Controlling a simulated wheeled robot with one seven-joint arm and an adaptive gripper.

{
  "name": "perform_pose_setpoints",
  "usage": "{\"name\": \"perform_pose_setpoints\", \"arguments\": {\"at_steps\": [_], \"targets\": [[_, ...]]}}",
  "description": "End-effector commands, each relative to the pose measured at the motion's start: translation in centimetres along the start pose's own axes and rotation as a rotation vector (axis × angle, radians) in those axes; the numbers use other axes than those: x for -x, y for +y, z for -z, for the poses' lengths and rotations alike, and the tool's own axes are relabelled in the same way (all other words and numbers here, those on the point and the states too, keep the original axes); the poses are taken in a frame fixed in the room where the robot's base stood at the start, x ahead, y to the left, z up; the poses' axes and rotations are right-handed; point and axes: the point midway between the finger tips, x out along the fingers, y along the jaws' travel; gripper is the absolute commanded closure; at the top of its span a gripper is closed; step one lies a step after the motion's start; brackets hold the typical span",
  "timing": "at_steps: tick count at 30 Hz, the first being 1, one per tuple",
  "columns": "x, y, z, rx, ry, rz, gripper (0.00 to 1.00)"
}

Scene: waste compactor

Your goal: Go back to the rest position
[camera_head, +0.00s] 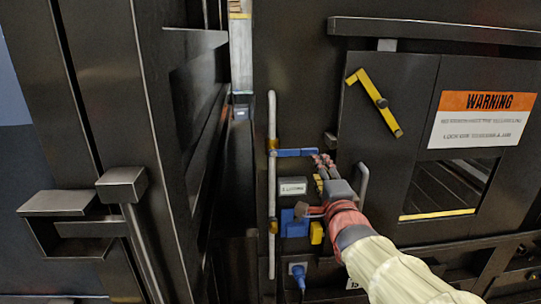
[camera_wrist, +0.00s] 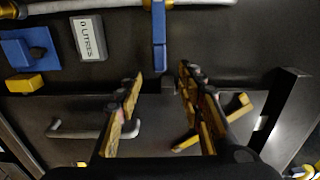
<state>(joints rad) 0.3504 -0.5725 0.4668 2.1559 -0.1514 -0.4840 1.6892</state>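My gripper (camera_head: 325,165) reaches in from the lower right in the head view, in front of the dark compactor panel. In the wrist view its two fingers (camera_wrist: 161,80) are spread apart with nothing between them. A blue lever bar (camera_head: 294,153) sticks out sideways from the vertical pipe, close to my fingertips in the head view. It also shows in the wrist view (camera_wrist: 159,35), just beyond the gap between the fingertips. Whether a finger touches it I cannot tell.
A yellow latch handle (camera_head: 374,102) sits on the door left of the warning sign (camera_head: 482,118). A grey pull handle (camera_head: 363,182) is close beside my gripper. A small labelled plate (camera_head: 292,187) and blue valve block (camera_head: 293,224) lie below the lever. A large open door (camera_head: 95,100) stands left.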

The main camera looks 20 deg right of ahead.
Motion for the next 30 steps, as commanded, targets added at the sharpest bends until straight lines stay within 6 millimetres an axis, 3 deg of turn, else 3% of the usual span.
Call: {"name": "perform_pose_setpoints", "arguments": {"at_steps": [5,8,11,14,20,24,30], "targets": [[0.0,0.0,0.0,0.027,0.000,0.000,0.62],[0.0,1.2,0.1,0.130,0.002,-0.043,0.62],[0.5,4.7,0.6,0.310,-0.004,-0.169,0.62],[2.2,9.4,1.1,0.525,-0.049,-0.345,0.62],[9.3,18.7,0.0,0.937,-0.293,-0.647,0.62],[16.3,25.4,-2.4,1.198,-0.580,-0.777,0.62],[24.6,32.1,-5.4,1.413,-0.919,-0.808,0.62]]}}
